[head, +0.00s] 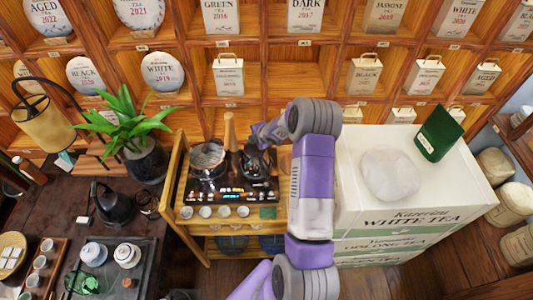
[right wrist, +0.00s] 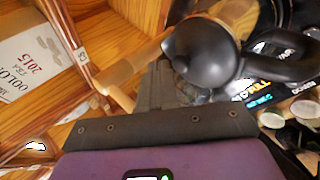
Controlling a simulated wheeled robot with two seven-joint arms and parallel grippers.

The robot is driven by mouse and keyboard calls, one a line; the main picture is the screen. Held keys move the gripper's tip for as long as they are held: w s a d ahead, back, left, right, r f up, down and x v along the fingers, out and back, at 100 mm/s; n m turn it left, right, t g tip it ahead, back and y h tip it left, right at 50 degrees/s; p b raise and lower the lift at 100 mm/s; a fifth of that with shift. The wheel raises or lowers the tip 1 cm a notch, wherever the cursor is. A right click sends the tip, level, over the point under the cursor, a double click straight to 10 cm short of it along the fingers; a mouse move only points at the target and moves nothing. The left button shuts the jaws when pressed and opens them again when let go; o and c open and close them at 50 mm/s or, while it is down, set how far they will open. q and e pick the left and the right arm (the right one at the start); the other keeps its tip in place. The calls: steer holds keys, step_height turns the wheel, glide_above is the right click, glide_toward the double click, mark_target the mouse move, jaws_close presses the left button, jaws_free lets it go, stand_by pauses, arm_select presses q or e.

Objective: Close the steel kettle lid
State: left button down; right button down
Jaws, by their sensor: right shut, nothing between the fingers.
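The kettle (head: 258,166) stands on the right side of the black tea stove in the head view, partly hidden by my right gripper. In the right wrist view a dark rounded kettle body (right wrist: 203,50) shows, with a spout to the left and a thick dark handle to the right. I cannot tell its lid apart clearly or say how it sits. My right gripper (head: 262,138) is shut and empty, close to the kettle's back side. Its grey fingers (right wrist: 160,88) appear just left of and below the kettle in the wrist view; contact is unclear. My left gripper is out of view.
A glass pot (head: 207,158) stands left of the kettle, with a tall wooden piece (head: 230,130) between and behind them. Several small cups (head: 224,211) line the stove's front. White tea boxes (head: 345,190) stand close on the right. Shelves rise behind.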

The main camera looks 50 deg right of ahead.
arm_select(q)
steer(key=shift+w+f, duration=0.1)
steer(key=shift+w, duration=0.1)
arm_select(e)
steer(key=shift+w+d+f, duration=0.1)
steer(key=shift+w+f, duration=0.2)
steer(key=shift+w, duration=0.05)
stand_by(0.4)
